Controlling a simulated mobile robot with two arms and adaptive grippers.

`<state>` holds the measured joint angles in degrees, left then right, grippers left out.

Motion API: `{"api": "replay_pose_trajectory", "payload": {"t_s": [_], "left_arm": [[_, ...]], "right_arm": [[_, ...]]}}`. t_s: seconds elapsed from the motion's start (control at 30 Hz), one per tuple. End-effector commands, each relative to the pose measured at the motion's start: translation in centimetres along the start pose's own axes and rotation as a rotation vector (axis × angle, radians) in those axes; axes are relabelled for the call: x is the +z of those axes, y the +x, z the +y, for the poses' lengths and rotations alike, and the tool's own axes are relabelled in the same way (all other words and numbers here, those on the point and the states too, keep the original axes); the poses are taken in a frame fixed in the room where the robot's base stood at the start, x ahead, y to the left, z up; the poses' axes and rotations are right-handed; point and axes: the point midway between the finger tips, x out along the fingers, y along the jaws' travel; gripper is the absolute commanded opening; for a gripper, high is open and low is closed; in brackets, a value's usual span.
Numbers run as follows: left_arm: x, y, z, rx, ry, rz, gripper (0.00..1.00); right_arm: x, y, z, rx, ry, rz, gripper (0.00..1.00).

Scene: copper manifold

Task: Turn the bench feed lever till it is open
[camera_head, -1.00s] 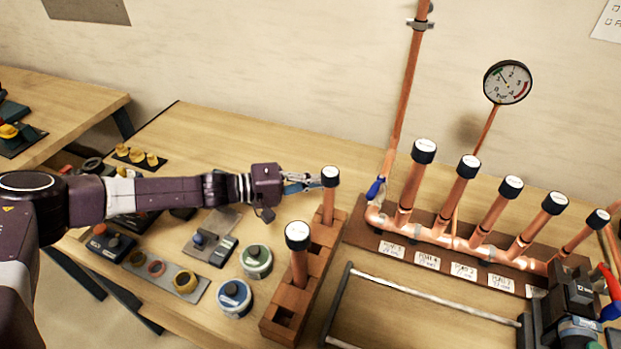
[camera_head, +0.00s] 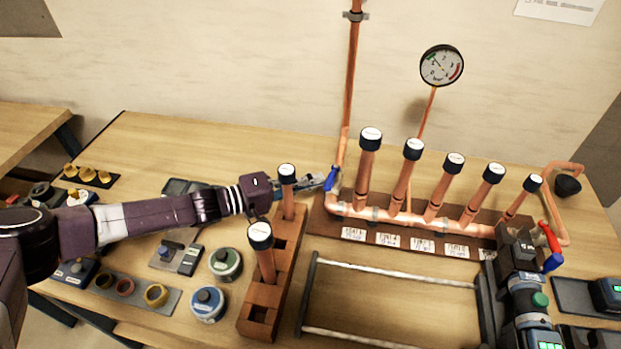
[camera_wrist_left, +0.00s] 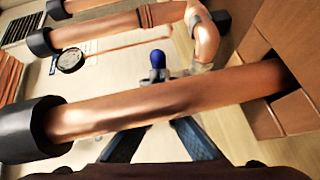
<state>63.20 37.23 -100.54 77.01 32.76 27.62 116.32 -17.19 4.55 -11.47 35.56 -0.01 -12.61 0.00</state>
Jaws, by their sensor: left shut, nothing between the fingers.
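A blue-handled lever (camera_head: 332,178) sits at the foot of the tall copper feed pipe (camera_head: 351,80), at the left end of the copper manifold (camera_head: 430,222). Its blue end also shows in the left wrist view (camera_wrist_left: 157,59), beyond a capped pipe. My left gripper (camera_head: 322,182) is shut and empty, close beside the blue handle; I cannot tell whether it touches. In the left wrist view its fingers (camera_wrist_left: 160,140) pass partly behind the near pipe, so the tips are hidden.
A wooden rack (camera_head: 265,295) with two capped pipes stands under and beside my left wrist. Several capped pipes rise from the manifold. A pressure gauge (camera_head: 442,65) stands behind. A red-and-blue handle (camera_head: 551,245) is at the right. A metal frame (camera_head: 390,278) lies in front.

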Motion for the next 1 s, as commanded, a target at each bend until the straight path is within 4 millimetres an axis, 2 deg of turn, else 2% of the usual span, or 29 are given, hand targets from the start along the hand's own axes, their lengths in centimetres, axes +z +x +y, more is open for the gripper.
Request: {"api": "replay_pose_trajectory", "payload": {"t_s": [0.1,0.4,0.53,0.67,1.0], "left_arm": [[0.9,0.6,0.2,0.001,-0.003,-0.003,0.00],[1.0,0.6,0.1,0.001,-0.001,-0.004,0.00],[0.9,-0.1,0.0,-0.001,-0.002,-0.003,0.00],[0.8,-2.0,0.0,-0.002,-0.001,0.000,0.00],[0.6,-8.8,0.0,-0.002,-0.002,0.003,0.00]], "right_arm": [[-0.1,-0.6,0.0,0.000,0.000,0.000,0.00],[-0.1,-0.4,0.2,0.002,0.000,0.000,0.00],[-0.1,-0.4,0.2,0.003,-0.001,0.000,0.00],[0.0,-0.4,0.2,0.002,0.000,0.000,0.00],[0.0,-0.4,0.1,0.001,0.000,0.000,0.00]]}}
